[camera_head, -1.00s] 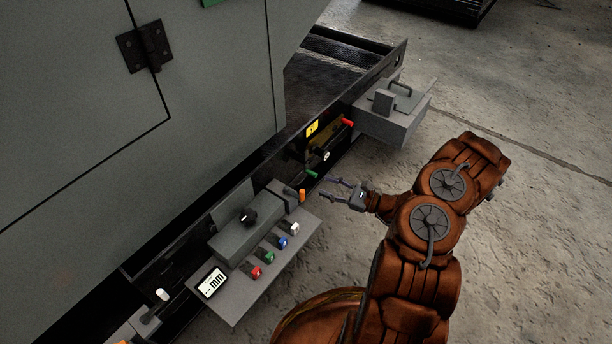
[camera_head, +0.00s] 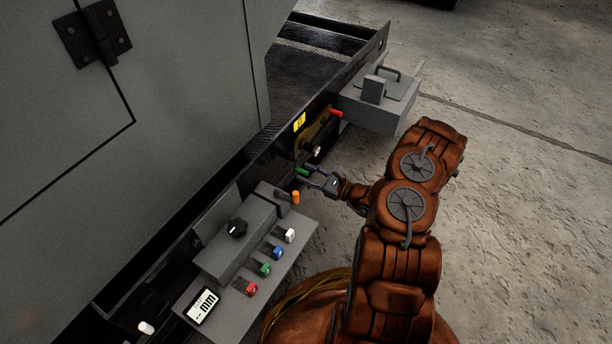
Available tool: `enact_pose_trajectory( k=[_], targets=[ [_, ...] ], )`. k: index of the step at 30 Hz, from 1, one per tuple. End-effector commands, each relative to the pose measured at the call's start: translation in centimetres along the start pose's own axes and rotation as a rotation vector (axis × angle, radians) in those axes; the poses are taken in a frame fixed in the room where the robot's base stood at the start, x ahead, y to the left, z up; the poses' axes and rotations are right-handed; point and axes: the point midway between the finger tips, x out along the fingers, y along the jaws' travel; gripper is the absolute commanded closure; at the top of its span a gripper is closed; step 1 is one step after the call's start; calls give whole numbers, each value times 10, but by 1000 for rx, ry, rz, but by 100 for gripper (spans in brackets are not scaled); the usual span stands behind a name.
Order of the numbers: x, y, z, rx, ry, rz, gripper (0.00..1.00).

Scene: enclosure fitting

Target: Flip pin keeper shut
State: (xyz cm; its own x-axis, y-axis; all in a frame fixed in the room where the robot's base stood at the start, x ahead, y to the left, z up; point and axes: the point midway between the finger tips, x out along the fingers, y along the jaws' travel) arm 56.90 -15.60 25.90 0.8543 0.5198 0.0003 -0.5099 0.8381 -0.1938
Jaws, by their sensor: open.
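My gripper (camera_head: 312,178) is open, at the end of my orange arm. Its fingers reach left toward the dark side rail, with the tips close to a small green-tipped part (camera_head: 302,172). I cannot tell whether they touch it. Above it on the rail sits a brass-coloured plate (camera_head: 320,131) with a red-tipped handle (camera_head: 335,113) at its upper right and a dark round part with a pale face (camera_head: 316,150) below. I cannot tell which of these small parts is the pin keeper; the fingers partly cover the area around the green tip.
A grey control shelf (camera_head: 222,305) with coloured buttons, a display (camera_head: 201,305) and a grey block with a black knob (camera_head: 237,228) lies lower left. An orange-tipped part (camera_head: 296,197) stands near my gripper. A grey box (camera_head: 378,105) juts out upper right. Floor to the right is clear.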

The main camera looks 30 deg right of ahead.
Motion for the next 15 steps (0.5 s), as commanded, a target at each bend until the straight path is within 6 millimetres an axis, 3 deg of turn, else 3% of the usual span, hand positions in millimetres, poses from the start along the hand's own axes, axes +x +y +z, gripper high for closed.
enact_pose_trajectory(
  k=[11, 15],
  targets=[
    [7, -2, 0, -1, 0, -4, 57],
    [6, -2, 0, -1, 0, -4, 68]
  ],
)
